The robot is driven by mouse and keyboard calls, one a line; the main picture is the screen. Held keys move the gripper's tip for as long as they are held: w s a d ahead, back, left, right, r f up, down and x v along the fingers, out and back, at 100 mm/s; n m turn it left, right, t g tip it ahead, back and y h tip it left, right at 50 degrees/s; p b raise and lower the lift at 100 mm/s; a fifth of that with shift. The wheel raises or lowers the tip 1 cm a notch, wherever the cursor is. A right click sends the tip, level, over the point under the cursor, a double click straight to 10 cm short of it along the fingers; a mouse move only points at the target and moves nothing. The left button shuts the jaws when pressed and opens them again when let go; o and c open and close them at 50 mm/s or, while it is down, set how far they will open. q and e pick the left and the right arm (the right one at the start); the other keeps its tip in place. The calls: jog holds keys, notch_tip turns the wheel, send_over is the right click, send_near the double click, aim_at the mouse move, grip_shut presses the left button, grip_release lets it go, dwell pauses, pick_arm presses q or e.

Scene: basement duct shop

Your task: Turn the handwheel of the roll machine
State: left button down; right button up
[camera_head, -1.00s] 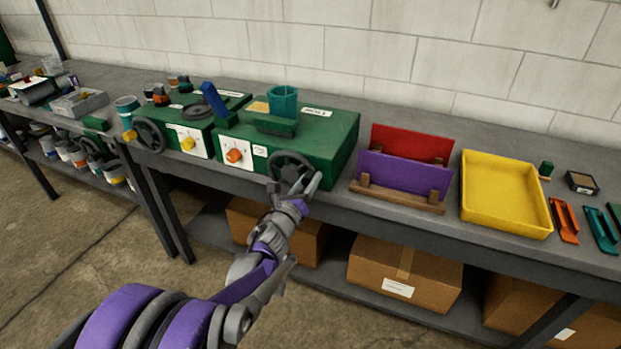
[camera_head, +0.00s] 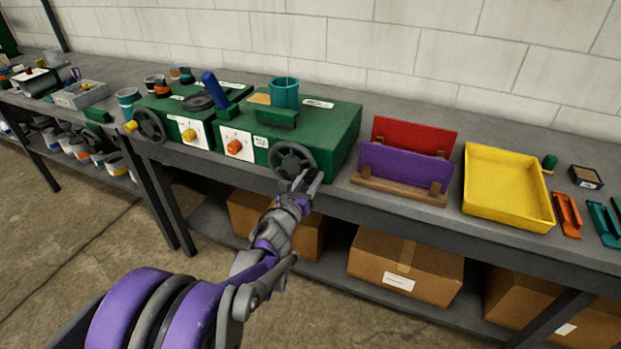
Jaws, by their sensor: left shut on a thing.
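The roll machine is a green box (camera_head: 335,140) on the grey bench, with an orange knob on a white panel. Its dark handwheel (camera_head: 293,157) is on the front face, toward the right corner. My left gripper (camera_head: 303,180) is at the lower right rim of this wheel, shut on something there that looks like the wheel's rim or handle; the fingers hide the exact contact. A second green machine (camera_head: 190,113) to the left has its own dark handwheel (camera_head: 150,126) with a yellow knob. My right gripper is not in view.
Right of the machine stand a purple panel (camera_head: 405,169) and a red panel (camera_head: 414,134) in a wooden rack, then a yellow tray (camera_head: 507,219). Orange and teal tools lie at the far right. Cardboard boxes (camera_head: 403,264) sit on the lower shelf.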

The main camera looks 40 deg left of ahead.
pick_arm(q)
jog(key=shift+f, duration=0.1)
jog(key=c, duration=0.7)
grip_release()
jog(key=shift+c, duration=0.2)
jog(key=v, duration=1.1)
